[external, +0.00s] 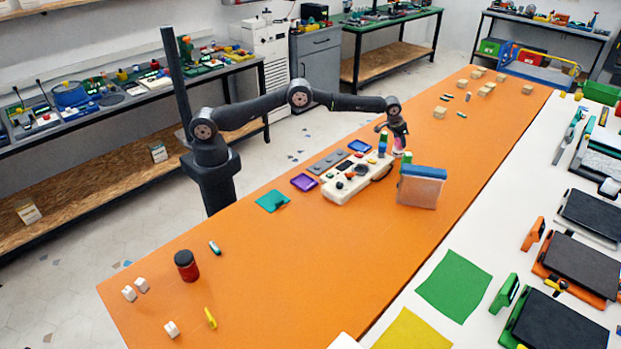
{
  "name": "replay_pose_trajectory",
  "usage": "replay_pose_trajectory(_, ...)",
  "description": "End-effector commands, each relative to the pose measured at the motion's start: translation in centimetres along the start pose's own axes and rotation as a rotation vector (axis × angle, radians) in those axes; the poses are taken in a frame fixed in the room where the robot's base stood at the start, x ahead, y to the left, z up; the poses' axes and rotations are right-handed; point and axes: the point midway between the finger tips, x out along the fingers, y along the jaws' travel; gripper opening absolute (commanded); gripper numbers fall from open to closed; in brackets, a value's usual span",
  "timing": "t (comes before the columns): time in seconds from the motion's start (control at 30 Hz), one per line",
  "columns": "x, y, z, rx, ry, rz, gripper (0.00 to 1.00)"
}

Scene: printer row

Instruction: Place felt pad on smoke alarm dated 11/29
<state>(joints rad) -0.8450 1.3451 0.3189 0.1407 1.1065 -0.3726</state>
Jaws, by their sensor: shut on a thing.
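My gripper (397,138) points down over the orange table, just behind a clear box with a blue lid (422,185). It is shut on a small pinkish thing (398,150), too small to identify. A small green piece (406,157) shows right beside it. I cannot tell which thing is the felt pad: a flat teal piece (272,201) lies on the table, and a green sheet (453,285) and a yellow sheet (412,331) lie on the white surface. No smoke alarm or date is readable from here.
A cream panel with coloured knobs (350,180) stands left of the gripper, near a purple tray (304,182). A dark-lidded red jar (186,265) and small white blocks (129,293) are at front left. Wooden blocks (440,112) lie far back. The orange table's front middle is clear.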

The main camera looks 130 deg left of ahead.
Motion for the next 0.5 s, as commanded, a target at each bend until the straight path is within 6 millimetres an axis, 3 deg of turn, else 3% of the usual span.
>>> replay_pose_trajectory(0.17, 0.27, 0.00, 0.13, 0.000, -0.001, 0.000, 0.17)
replay_pose_trajectory(0.2, 0.33, 0.00, 0.15, 0.000, 0.000, 0.000, 0.41)
replay_pose_trajectory(0.3, 0.30, 0.00, 0.13, 0.000, 0.000, 0.000, 0.61)
replay_pose_trajectory(0.5, 0.28, 0.00, 0.13, 0.000, 0.000, 0.000, 0.61)
